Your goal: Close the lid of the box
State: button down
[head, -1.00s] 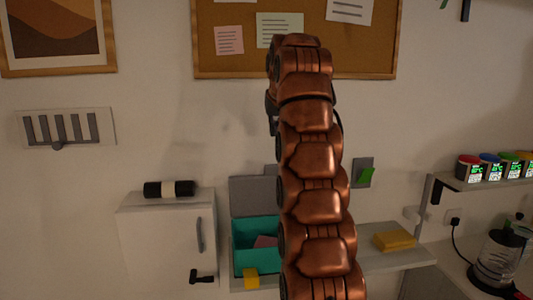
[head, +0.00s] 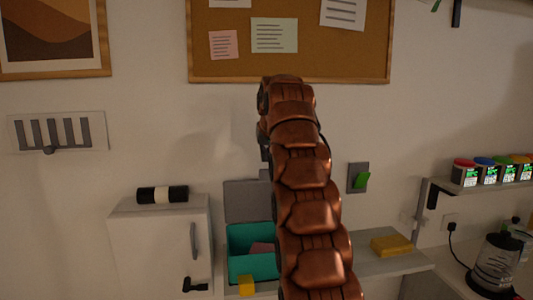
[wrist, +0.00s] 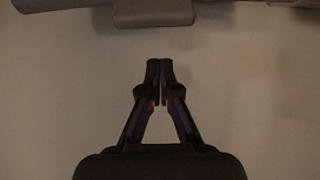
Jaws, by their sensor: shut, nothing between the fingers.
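A teal box (head: 252,268) stands on the counter at the lower middle of the head view. Its grey lid (head: 247,202) is raised upright at the back. A pinkish item (head: 263,248) lies inside the box. My copper arm hides the right part of the box and lid. My gripper (wrist: 159,84) shows in the wrist view, with its fingertips together and nothing between them. In the head view, the gripper is hidden by the arm. I cannot tell how far it is from the lid.
A yellow block (head: 246,286) sits in front. A yellow sponge-like block (head: 391,245) lies on the shelf (head: 370,268) to the right. A glass kettle (head: 494,265) stands at far right.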

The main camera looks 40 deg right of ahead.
aim_at(268, 169)
jog(key=shift+s+a+f, duration=0.2)
jog(key=shift+s+a, duration=0.05)
jog(key=shift+s, duration=0.5)
jog(key=shift+s+a+f, duration=0.25)
jog(key=shift+s+a, duration=0.1)
jog(key=shift+s, duration=0.35)
jog(key=shift+f, duration=0.1)
jog(key=shift+s+a+f, duration=0.1)
jog(key=shift+s, duration=0.05)
